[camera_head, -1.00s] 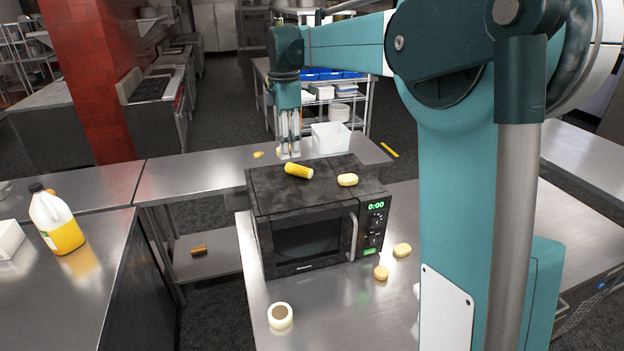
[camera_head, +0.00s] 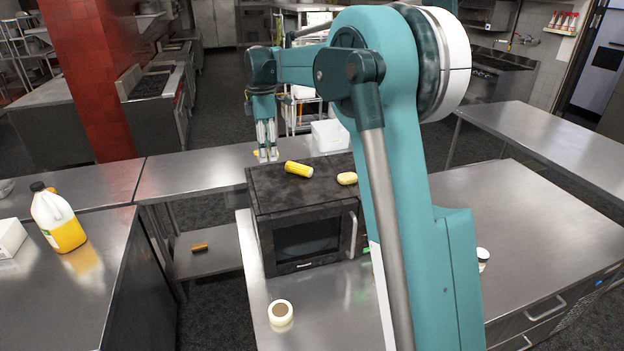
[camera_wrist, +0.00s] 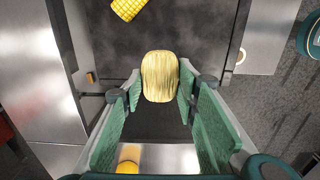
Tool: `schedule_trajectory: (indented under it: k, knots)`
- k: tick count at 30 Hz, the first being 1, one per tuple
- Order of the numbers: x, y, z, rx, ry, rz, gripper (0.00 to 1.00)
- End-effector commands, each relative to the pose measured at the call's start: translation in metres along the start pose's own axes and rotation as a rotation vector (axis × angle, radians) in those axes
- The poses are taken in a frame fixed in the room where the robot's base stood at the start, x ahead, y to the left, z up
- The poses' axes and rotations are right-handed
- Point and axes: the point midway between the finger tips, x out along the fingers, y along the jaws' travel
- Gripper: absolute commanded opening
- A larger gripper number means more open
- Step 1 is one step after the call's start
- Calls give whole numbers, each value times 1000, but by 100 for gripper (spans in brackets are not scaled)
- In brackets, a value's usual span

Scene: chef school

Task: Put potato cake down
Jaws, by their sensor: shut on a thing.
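The potato cake (camera_wrist: 160,77), a pale yellow, streaky, rounded block, is between my fingertips in the wrist view. My gripper (camera_wrist: 158,88) is shut on it, with one green finger on either side. In the head view my gripper (camera_head: 268,155) points down at the back left edge of the black microwave (camera_head: 305,240). The held cake is too hidden to make out there. A similar pale yellow cake (camera_head: 347,178) lies on the microwave top.
A yellow corn piece (camera_head: 299,169) lies on the microwave, right of my gripper; it also shows in the wrist view (camera_wrist: 128,8). A white bin (camera_head: 330,135) stands on the back counter. A rounded yellow item (camera_wrist: 128,158) lies beyond the microwave. A juice bottle (camera_head: 58,220) stands left.

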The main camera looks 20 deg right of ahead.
Motion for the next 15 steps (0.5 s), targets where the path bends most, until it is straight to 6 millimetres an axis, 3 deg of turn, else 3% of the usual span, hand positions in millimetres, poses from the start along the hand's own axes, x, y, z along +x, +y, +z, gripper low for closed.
schedule_trajectory:
  k: [4, 15]
  knots:
    - [9, 0, 0, 0, 0, 0, 19]
    - [11, 0, 0, 0, 0, 0, 19]
